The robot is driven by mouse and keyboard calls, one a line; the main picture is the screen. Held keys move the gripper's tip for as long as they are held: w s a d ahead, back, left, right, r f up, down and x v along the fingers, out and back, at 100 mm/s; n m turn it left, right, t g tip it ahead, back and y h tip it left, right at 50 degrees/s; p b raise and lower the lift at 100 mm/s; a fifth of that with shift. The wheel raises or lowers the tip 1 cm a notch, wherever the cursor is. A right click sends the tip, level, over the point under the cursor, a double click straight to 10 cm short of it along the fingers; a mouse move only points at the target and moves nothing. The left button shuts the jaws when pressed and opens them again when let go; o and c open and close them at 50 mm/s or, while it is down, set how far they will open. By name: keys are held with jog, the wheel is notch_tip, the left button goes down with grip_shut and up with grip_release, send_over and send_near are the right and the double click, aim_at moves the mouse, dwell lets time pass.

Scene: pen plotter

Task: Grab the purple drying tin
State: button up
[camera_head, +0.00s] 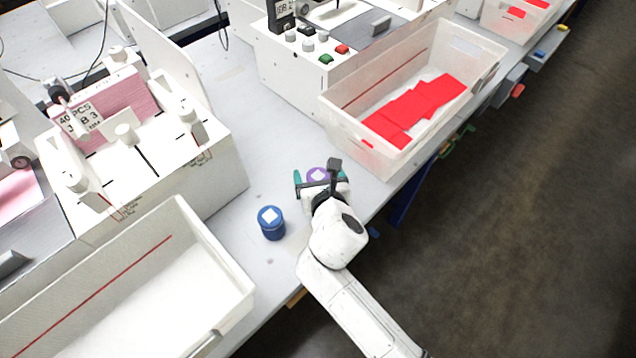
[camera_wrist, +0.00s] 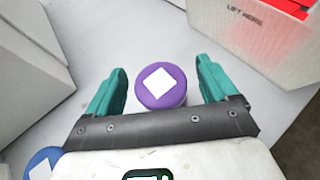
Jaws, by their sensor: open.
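The purple drying tin (camera_wrist: 148,99) is a round tin with a white diamond on its lid. In the wrist view it sits between the two teal fingers of my gripper (camera_wrist: 160,92), with a gap on each side. The fingers are open. In the head view the purple tin (camera_head: 317,175) shows partly, between the fingers of my gripper (camera_head: 320,178) on the grey table; my wrist hides some of it.
A blue tin (camera_head: 271,222) with a white diamond stands to the left of my gripper. A white bin (camera_head: 345,125) with red sheets stands behind and to the right. An empty white bin (camera_head: 215,262) is at the lower left. A plotter machine (camera_head: 215,165) stands left.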

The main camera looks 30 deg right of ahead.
jog(key=c, duration=1.1)
jog(key=shift+r, duration=0.15)
